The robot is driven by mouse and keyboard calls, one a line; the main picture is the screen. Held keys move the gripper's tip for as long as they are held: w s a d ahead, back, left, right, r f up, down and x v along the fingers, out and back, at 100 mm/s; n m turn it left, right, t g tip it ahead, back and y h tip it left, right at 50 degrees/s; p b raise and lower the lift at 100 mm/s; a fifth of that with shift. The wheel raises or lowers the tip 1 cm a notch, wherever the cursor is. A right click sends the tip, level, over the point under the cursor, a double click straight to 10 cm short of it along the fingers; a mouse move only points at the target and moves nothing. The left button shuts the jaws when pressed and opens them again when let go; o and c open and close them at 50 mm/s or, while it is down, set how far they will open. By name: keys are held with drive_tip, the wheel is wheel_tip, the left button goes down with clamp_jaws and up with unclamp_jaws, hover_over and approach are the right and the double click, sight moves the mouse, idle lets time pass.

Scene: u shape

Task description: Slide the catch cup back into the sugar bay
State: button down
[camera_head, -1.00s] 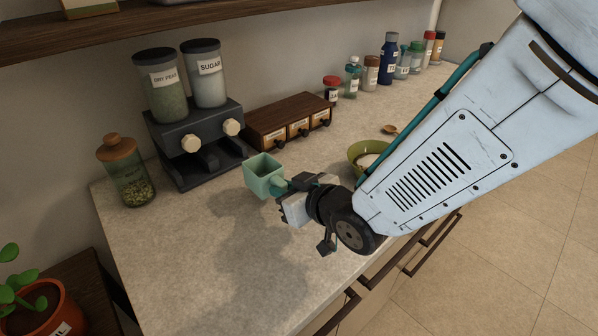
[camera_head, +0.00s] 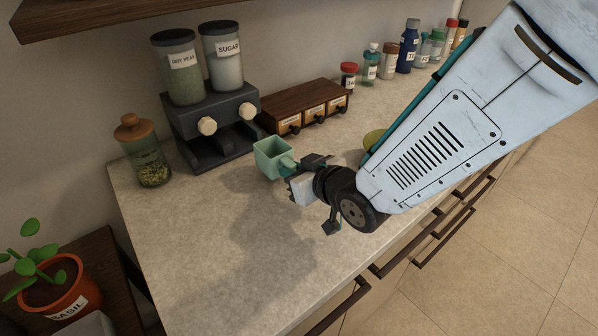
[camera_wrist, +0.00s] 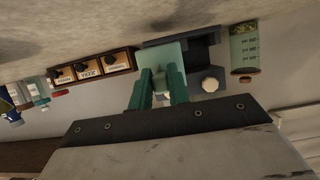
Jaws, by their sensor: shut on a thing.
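The catch cup (camera_head: 271,156) is a square, open-topped mint-green cup with a handle toward me. My gripper (camera_head: 296,165) is shut on its handle and holds it upright, seemingly above the counter. In the wrist view the cup (camera_wrist: 170,54) shows beyond the fingers of my gripper (camera_wrist: 160,82) and covers part of the dispenser. The dark dispenser (camera_head: 192,149) stands to the left behind the cup, with two knobs and a bay under each. The sugar canister (camera_head: 225,66) is on its right side, above the right bay. The cup is apart from the dispenser.
A dry peas canister (camera_head: 182,80) sits on the dispenser's left side. A lidded jar (camera_head: 151,171) stands left of it. A wooden drawer box (camera_head: 303,105) is close on the right. A green bowl (camera_head: 373,138) is partly behind my arm. The front counter (camera_head: 215,240) is clear.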

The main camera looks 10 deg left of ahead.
sight(265, 143)
drive_tip(key=shift+x, duration=2.4)
drive_tip(key=shift+w+a, duration=1.4)
drive_tip(key=shift+a, duration=0.2)
drive_tip(key=shift+w+a, duration=1.35)
drive_tip(key=shift+a, duration=0.3)
drive_tip(key=shift+w+a, duration=1.4)
drive_tip(key=shift+a, duration=0.2)
drive_tip(key=c, duration=1.3)
unclamp_jaws()
drive_tip(key=shift+o, duration=0.2)
drive_tip(key=v, duration=0.7)
drive_tip(key=shift+s+d+r, duration=0.2)
drive_tip(key=shift+s+d, duration=0.05)
